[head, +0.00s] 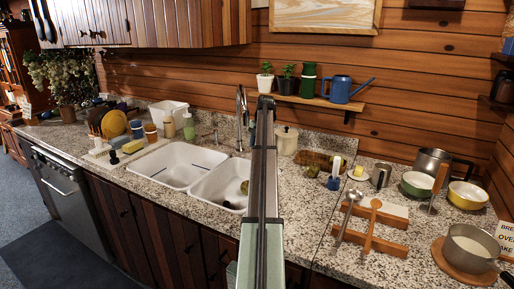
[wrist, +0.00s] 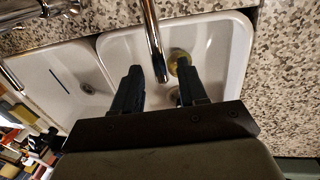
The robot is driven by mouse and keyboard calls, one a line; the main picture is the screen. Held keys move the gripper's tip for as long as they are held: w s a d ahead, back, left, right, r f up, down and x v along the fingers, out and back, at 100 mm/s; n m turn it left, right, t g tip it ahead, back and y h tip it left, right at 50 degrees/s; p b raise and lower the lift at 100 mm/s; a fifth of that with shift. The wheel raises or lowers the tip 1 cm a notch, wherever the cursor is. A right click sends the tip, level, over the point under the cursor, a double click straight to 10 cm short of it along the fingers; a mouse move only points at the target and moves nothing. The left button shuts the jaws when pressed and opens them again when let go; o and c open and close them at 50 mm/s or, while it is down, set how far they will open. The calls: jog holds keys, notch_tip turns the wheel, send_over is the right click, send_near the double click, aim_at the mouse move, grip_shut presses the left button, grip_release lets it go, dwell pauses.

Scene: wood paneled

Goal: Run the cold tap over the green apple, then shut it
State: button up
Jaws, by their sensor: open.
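The green apple (head: 244,187) shows partly in the right sink basin (head: 209,187), beside my arm, which hides part of that basin. In the wrist view a yellow-green round thing (wrist: 176,58), probably the apple, lies in the basin, partly behind the right finger. The metal tap (head: 240,105) rises behind the sink; its spout (wrist: 152,38) reaches down between my fingertips in the wrist view. I see no water stream. The tap's handle is not clear. My gripper (wrist: 160,67) is open above the basin, with nothing gripped; my arm hides it in the head view.
On the right counter are a wooden utensil rest (head: 370,238), bowls and a saucepan (head: 469,246). A shelf (head: 318,102) holds a blue watering can (head: 341,90).

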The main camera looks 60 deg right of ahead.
jog(key=shift+w+f, duration=0.15)
jog(key=shift+f, duration=0.45)
grip_shut()
dwell(0.4)
